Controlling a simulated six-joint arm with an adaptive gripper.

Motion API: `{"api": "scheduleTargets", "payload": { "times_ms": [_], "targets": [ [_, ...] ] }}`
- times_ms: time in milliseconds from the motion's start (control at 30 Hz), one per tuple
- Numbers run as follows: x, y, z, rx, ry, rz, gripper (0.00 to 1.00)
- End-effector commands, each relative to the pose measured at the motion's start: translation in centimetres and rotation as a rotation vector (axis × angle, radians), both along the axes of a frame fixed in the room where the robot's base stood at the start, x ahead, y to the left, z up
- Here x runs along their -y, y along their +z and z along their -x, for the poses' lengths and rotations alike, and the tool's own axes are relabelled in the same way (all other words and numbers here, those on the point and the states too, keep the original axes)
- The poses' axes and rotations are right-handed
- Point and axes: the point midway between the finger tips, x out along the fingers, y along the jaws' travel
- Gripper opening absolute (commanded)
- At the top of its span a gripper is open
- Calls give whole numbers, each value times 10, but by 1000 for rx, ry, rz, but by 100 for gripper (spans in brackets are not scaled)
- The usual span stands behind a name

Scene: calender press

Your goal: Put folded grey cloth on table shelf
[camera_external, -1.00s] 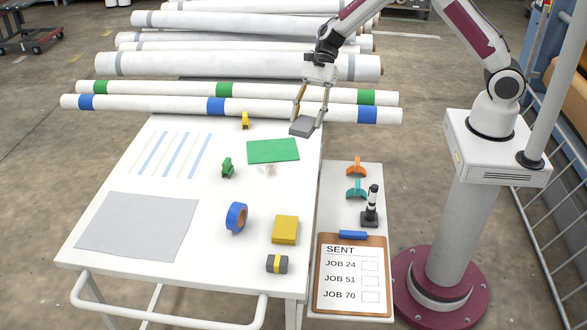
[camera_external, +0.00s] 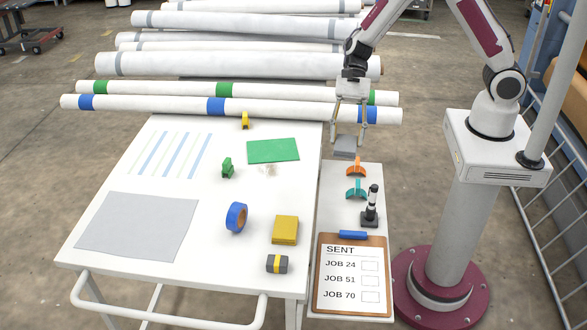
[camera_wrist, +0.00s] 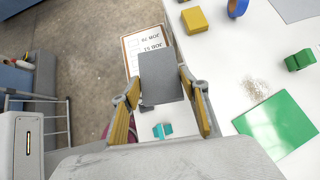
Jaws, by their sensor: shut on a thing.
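My gripper (camera_external: 347,139) is shut on the folded grey cloth (camera_external: 344,145), a small flat dark grey block. The gripper holds it above the far end of the table shelf (camera_external: 335,185), the narrow white side surface at the table's right. In the wrist view the cloth (camera_wrist: 161,78) lies between the two fingers and hides part of the shelf and its items. I cannot tell exactly how high the cloth is above the shelf.
The shelf holds orange (camera_external: 356,168) and teal (camera_external: 357,190) clips, a black-and-white upright tool (camera_external: 371,207) and a clipboard (camera_external: 352,275). On the table (camera_external: 150,260) are a green sheet (camera_external: 273,151), blue tape (camera_external: 236,217) and folded yellow cloth (camera_external: 285,230). Long rolls (camera_external: 240,65) lie behind.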

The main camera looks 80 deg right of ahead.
Motion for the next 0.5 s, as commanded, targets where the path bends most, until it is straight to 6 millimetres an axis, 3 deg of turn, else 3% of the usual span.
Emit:
{"api": "scheduleTargets", "payload": {
  "times_ms": [367, 500],
  "targets": [
    [0, -44, 1, -4, -1, 0, 23],
    [0, -68, 1, -5, -2, 0, 23]
  ]
}}
